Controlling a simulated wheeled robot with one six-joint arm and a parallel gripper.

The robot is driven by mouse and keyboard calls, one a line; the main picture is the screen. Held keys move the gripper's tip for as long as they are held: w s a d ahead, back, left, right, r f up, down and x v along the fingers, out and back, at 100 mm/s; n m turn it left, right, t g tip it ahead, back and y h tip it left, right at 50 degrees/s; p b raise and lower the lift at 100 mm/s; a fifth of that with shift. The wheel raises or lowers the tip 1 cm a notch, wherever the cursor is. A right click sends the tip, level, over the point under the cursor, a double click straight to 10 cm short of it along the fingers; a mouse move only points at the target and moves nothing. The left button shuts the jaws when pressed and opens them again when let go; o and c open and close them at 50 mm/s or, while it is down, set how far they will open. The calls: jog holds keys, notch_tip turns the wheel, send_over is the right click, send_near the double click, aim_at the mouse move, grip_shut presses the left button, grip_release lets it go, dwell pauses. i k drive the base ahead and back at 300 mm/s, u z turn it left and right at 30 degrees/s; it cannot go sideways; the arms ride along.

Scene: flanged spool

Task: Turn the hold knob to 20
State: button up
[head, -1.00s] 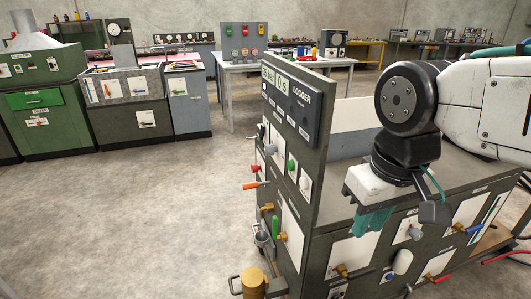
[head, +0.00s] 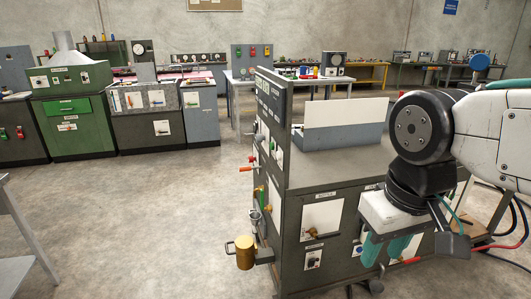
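The bench (head: 335,168) with a dark upright panel (head: 270,120) stands in front of me at centre right. Its controls show edge-on or small, and I cannot read a hold label or a 20 mark. A knob-like control (head: 313,232) sits on a white plate on the bench's near side, and another small one (head: 313,257) is below it. My gripper (head: 386,250) hangs at the right in front of the bench, with its teal fingers pointing down. The fingers look apart with nothing between them. The gripper hides part of the bench's near side.
A brass cylinder (head: 244,252) sticks out at the bench's lower left corner. A red-orange lever (head: 248,168) juts from the panel's left side. A grey table (head: 12,240) is at the left edge. Green and grey cabinets (head: 65,115) line the back. The floor between is clear.

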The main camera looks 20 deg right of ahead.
aim_at(260, 138)
jog(key=u, duration=1.2)
jog(key=i, duration=1.5)
jog(key=z, duration=1)
jog(key=i, duration=0.55)
jog(key=z, duration=0.6)
